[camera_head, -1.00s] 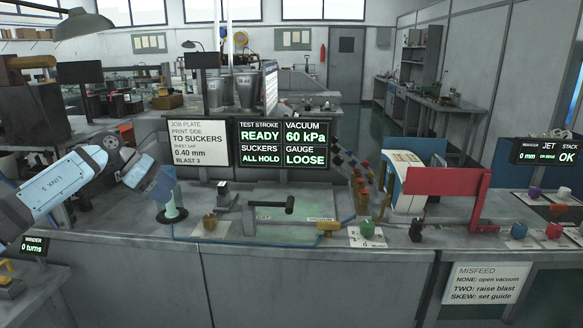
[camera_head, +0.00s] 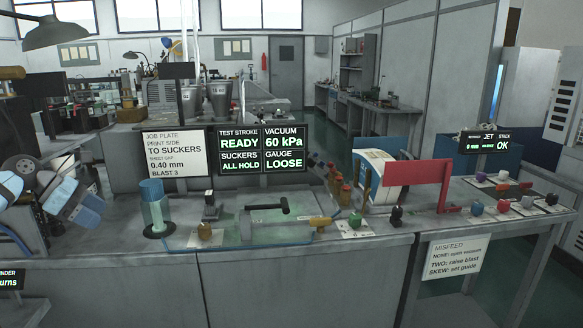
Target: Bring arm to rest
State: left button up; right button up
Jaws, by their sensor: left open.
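My left gripper (camera_head: 82,208), blue and grey, is at the left edge of the view, low over the left part of the bench. It is open and holds nothing that I can see; its fingertips are hard to make out. A blue translucent cylinder (camera_head: 154,203) stands upright on a dark round base to the right of the gripper, with a gap between them. My right gripper is not in view.
A job plate sign (camera_head: 174,154) and dark display panels stand behind. A red bracket (camera_head: 418,180) stands at right.

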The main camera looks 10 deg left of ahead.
pick_arm(q)
jog(key=s+d+f+n+t+h, duration=0.25)
jog(key=d+f+n, duration=0.3)
jog(key=d, duration=0.35)
jog(key=s+d+f+n+t+h, duration=0.2)
jog(key=d+f+n+h, duration=0.15)
jog(key=d+f, duration=0.45)
jog(key=s+d+f+n+t+h, duration=0.2)
jog(key=d+f+n, duration=0.3)
jog(key=d, duration=0.6)
jog(key=s+d+f+n+y, duration=0.3)
jog(key=s+f+n+y, duration=0.45)
jog(key=s+n, duration=0.6)
jog(key=s+d+f+n+y, duration=0.3)
jog(key=s+f+n+y, duration=0.2)
jog(key=s+f+n, duration=0.9)
notch_tip(320, 180, up, 19)
jog(key=a+n+p, duration=0.1)
jog(key=n+p, duration=0.2)
jog(key=p, duration=1.8)
jog(key=shift+w+a, duration=0.35)
jog(key=shift+w, duration=0.1)
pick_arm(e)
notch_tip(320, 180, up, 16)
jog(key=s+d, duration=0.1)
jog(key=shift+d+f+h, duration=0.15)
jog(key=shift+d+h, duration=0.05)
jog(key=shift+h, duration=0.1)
